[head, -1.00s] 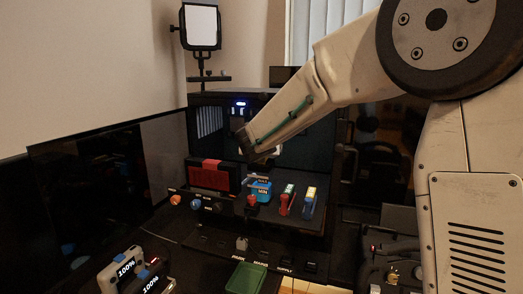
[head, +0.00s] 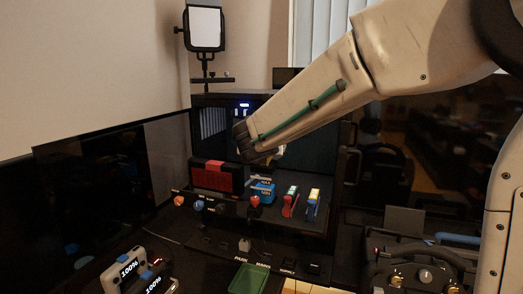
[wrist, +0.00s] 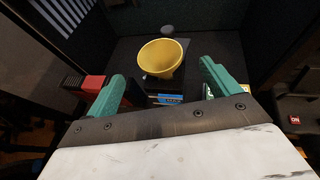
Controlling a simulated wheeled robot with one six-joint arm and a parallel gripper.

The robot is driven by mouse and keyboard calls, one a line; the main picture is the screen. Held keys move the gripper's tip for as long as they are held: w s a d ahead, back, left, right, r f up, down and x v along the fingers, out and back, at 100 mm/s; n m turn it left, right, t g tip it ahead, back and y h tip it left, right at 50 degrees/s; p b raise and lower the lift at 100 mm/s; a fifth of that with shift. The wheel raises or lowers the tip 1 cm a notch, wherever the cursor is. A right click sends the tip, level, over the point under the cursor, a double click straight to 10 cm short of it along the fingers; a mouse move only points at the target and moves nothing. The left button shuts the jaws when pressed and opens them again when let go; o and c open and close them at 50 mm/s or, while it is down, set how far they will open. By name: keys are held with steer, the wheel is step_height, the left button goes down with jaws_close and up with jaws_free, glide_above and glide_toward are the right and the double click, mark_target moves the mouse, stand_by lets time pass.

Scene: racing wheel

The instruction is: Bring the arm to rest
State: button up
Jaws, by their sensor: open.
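My arm (head: 310,105) reaches from the right edge of the head view down to the left, over the back of the desk. Its dark wrist end (head: 243,143) hangs above and behind the red and black box (head: 215,177). The fingers are hidden in the head view. In the wrist view my gripper (wrist: 162,71) has its two green fingers wide apart, with nothing held between them. A yellow bowl (wrist: 161,58) shows beyond and between the fingers. I cannot tell its exact distance; no contact is visible.
A blue item (head: 262,190), a red tool (head: 290,202) and a blue and yellow tool (head: 312,204) stand on the black shelf. A green tray (head: 249,279) sits in front. A dark monitor (head: 95,185) is at left, a steering wheel (head: 425,262) at right.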

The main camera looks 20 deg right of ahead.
steer(key=s+d+f+m+g+h, duration=0.1)
steer(key=s+d+m+g, duration=0.1)
steer(key=s+d+m, duration=0.35)
steer(key=s+d+f+m+g, duration=0.1)
steer(key=s+d+m+g, duration=0.2)
steer(key=s+m, duration=0.55)
steer(key=s+d+m+g+h, duration=0.15)
steer(key=s+d+m, duration=0.3)
steer(key=s, duration=0.55)
steer(key=s+a+f+m+g+y, duration=0.2)
steer(key=s+m, duration=0.4)
steer(key=s, duration=0.3)
steer(key=s+a+f+m+g+y, duration=0.3)
steer(key=s+a+f+m+y, duration=0.2)
steer(key=s+m, duration=0.2)
steer(key=shift+s+a, duration=0.2)
steer(key=shift+s, duration=1.05)
